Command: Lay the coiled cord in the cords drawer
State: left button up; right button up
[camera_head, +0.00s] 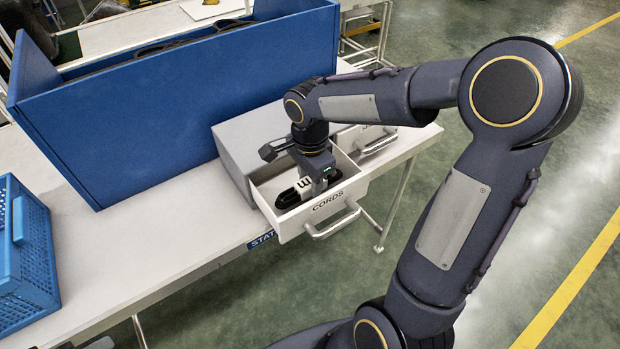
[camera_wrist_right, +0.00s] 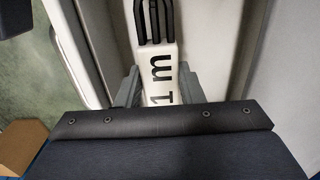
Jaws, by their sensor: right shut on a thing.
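The cords drawer (camera_head: 292,228), white and labelled CORDS, is pulled open from a grey cabinet (camera_head: 232,150) on the table. The coiled cord (camera_head: 288,197) is black with a white band marked "1 m"; it is inside the drawer's outline. My right gripper (camera_head: 316,180) points down into the drawer. In the right wrist view, the gripper (camera_wrist_right: 159,88) has its two fingers on either side of the white band, shut on it, and the black loops of the cord (camera_wrist_right: 154,22) extend beyond. Whether the cord touches the drawer floor is hard to tell. My left gripper is not in view.
A tall blue panel (camera_head: 180,100) stands behind on the table (camera_head: 165,235). A blue basket (camera_head: 28,258) is at the left. The table between basket and cabinet is clear.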

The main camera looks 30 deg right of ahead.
aim_at(310, 181)
jog(key=shift+f, duration=0.4)
jog(key=o, duration=1)
jog(key=shift+r, duration=0.25)
notch_tip(310, 181, up, 12)
jog(key=p, duration=0.1)
jog(key=s+a+f+n+t+y, duration=0.1)
jog(key=s+n+t, duration=0.1)
jog(key=s+n, duration=0.3)
jog(key=s+a+f+n+t+y, duration=0.1)
jog(key=s+f+n, duration=0.1)
jog(key=s+n, duration=0.3)
jog(key=s+a+f+n+t+y, duration=0.1)
jog(key=s+a+n+t, duration=0.1)
jog(key=s+n, duration=0.3)
jog(key=shift+s+a+f+n+t+y, duration=0.1)
jog(key=shift+s+f+n+t+y, duration=0.1)
jog(key=shift+s, duration=0.3)
jog(key=shift+s+f+n+t+y, duration=0.1)
jog(key=shift+s+f+y, duration=0.1)
jog(key=shift+s, duration=0.3)
jog(key=shift+r, duration=0.1)
